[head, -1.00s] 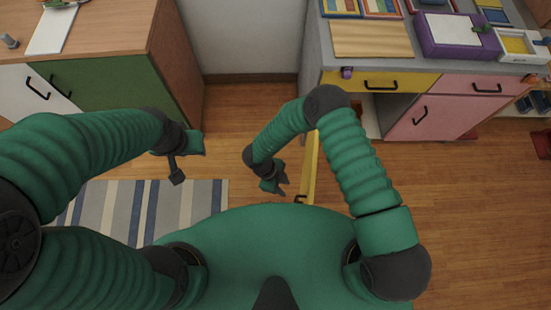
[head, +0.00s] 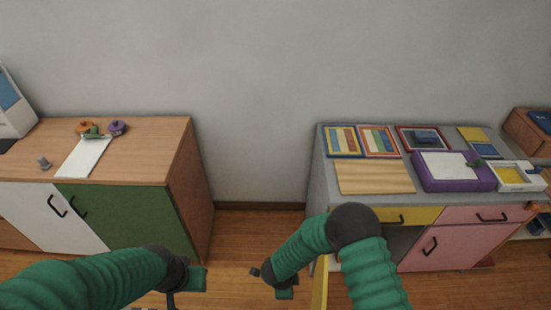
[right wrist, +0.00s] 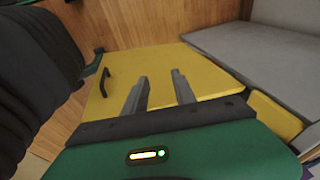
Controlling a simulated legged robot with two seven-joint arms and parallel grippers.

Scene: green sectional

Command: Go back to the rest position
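My left gripper (head: 180,290) is at the lower edge of the head view, in front of the green cabinet door; its fingers are too small and cut off to judge. My right gripper (head: 272,280) is low in the head view, left of an open yellow door (head: 320,287). In the right wrist view, its two grey fingers (right wrist: 159,76) stand apart with nothing between them. The yellow door (right wrist: 205,62) with a black handle (right wrist: 106,82) lies behind the fingers in that view. I cannot tell whether they touch it.
A wooden cabinet (head: 195,170) with white and green doors stands left. A grey-topped cabinet (head: 325,175) stands right, with trays, a purple box (head: 475,180) and a wooden board (head: 365,177) on top. Wood floor (head: 240,235) is clear between them.

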